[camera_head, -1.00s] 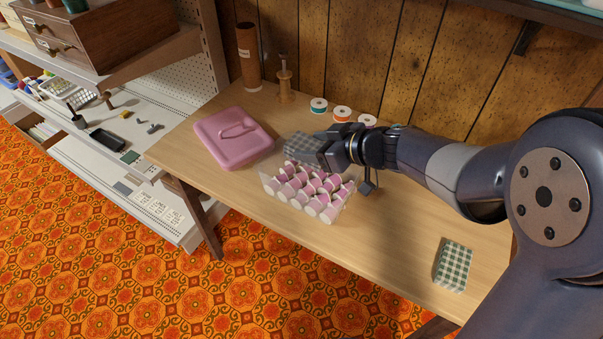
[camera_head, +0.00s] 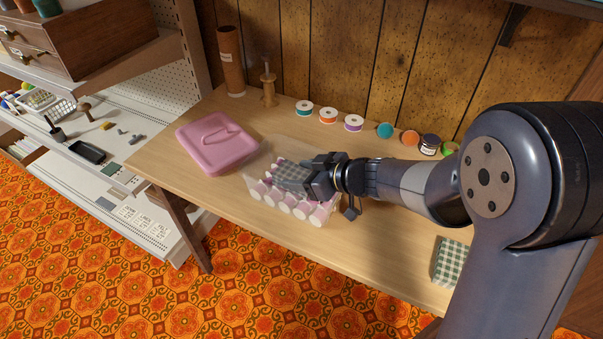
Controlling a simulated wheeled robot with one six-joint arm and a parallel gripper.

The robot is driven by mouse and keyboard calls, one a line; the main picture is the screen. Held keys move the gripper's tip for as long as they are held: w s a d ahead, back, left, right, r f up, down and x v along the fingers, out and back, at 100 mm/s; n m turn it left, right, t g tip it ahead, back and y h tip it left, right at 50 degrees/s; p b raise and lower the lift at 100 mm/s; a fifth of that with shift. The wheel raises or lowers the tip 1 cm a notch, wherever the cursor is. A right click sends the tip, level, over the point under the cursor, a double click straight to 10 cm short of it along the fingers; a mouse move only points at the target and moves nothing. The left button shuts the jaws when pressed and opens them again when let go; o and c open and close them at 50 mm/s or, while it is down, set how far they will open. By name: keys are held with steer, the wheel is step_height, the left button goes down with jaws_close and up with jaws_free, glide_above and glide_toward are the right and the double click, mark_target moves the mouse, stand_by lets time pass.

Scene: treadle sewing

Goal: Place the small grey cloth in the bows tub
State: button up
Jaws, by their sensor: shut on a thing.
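The small grey checked cloth (camera_head: 293,175) is in my gripper (camera_head: 309,182), which is shut on its right end. The cloth sticks out to the left over the clear tub (camera_head: 252,183), which holds several pink-and-white rolled pieces (camera_head: 301,207). It hides the rolls in the middle and back of the tub. I cannot tell whether the cloth touches them. A pink lid-like piece (camera_head: 217,145) with a handle lies on the table left of the tub.
A green checked block (camera_head: 450,262) lies at the table's right front. Several spools, including a teal-topped one (camera_head: 304,108), line the back. A brown tube (camera_head: 231,62) and a wooden spindle (camera_head: 268,88) stand at the back left. The table (camera_head: 240,205) is clear in front of the lid.

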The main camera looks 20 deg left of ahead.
steer(key=o, duration=1)
steer(key=shift+f, duration=0.1)
steer(key=shift+o, duration=0.2)
steer(key=shift+d+r, duration=0.1)
steer(key=shift+r, duration=0.2)
steer(key=p+v, duration=0.3)
steer(key=v, duration=0.8)
steer(key=shift+d, duration=0.35)
steer(key=shift+r, duration=0.1)
